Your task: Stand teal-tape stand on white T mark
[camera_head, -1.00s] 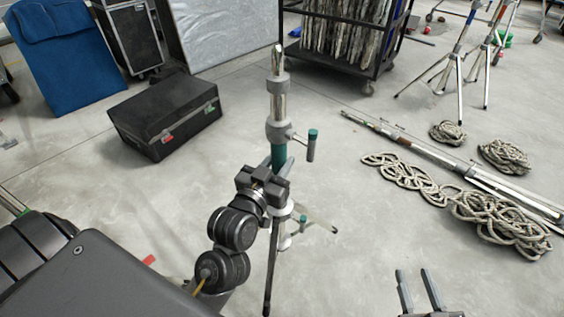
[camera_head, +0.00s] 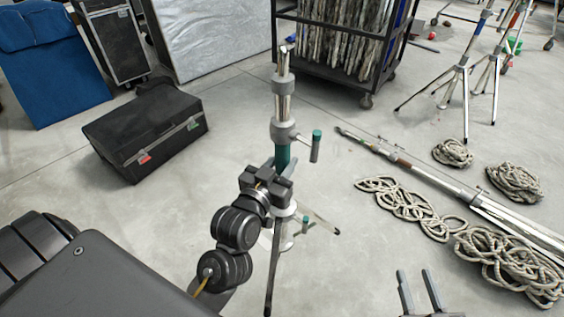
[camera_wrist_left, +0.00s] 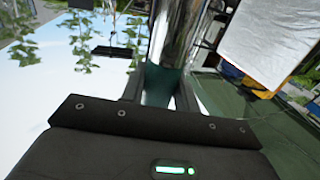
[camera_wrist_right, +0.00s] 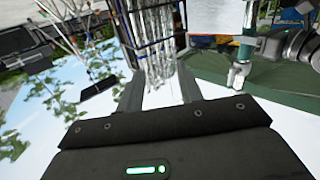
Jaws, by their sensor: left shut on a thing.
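The teal-tape stand (camera_head: 283,106) is a silver pole with a teal band, roughly upright in the middle of the head view. My left gripper (camera_head: 282,172) is shut around it at the teal band, which also shows between the fingers in the left wrist view (camera_wrist_left: 160,84). Its lower legs show partly behind my left arm; I cannot tell whether they touch the floor. The stand also shows in the right wrist view (camera_wrist_right: 244,50). My right gripper (camera_head: 418,287) is open and empty at the bottom right.
A black case (camera_head: 146,130) lies at the left, near a blue padded item (camera_head: 50,65). A black cart (camera_head: 340,83) stands behind the stand. Coiled ropes (camera_head: 510,265), poles (camera_head: 425,175) and tripod stands (camera_head: 465,80) are at the right. Bare floor lies between.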

